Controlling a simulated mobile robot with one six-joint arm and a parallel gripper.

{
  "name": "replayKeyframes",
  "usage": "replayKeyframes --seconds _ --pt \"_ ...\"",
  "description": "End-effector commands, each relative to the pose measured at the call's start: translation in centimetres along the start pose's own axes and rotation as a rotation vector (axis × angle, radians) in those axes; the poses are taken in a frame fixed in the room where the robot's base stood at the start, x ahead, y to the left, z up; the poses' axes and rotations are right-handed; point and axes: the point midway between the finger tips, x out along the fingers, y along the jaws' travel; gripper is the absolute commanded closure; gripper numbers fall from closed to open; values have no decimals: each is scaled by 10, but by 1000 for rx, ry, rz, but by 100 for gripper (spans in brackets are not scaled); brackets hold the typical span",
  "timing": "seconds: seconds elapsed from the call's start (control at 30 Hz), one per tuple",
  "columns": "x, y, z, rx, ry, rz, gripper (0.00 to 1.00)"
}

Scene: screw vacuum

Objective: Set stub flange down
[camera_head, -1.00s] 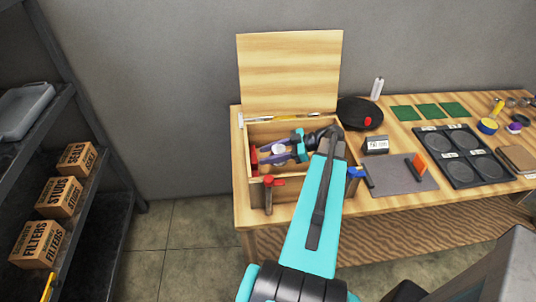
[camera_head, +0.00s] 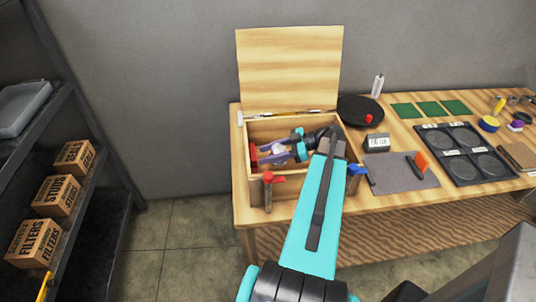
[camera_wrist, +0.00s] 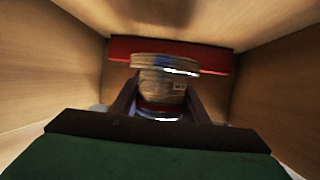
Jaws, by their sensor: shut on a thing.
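The stub flange (camera_wrist: 165,82), a round metal piece with a wide rim on top, is upright between my gripper's dark fingers in the wrist view. My gripper (camera_head: 274,157) is shut on it, inside the open wooden box (camera_head: 282,186) on the bench. In the head view the flange (camera_head: 279,149) is a small pale shape between the fingers. A red block (camera_wrist: 122,48) stands against the box wall just behind the flange. The flange's lower end is hidden, and I cannot tell whether it touches the box floor.
The box lid (camera_head: 290,70) stands open. A red-handled clamp (camera_head: 268,185) and a blue-handled one (camera_head: 355,172) sit at the box front. Right of it are a grey mat (camera_head: 400,180), a label block (camera_head: 376,143) and a dark tray (camera_head: 465,181). Shelves stand left.

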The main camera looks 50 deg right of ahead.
Motion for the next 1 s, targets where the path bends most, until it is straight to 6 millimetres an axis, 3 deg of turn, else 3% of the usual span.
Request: replayKeyframes --seconds 0.03,0.07,0.17,1.0 --pt "0 0 -1 -1 1 0 89" --pt "0 0 0 0 0 0 58" --pt "0 0 0 0 0 0 41" --pt "-5 0 -12 -1 0 0 41"
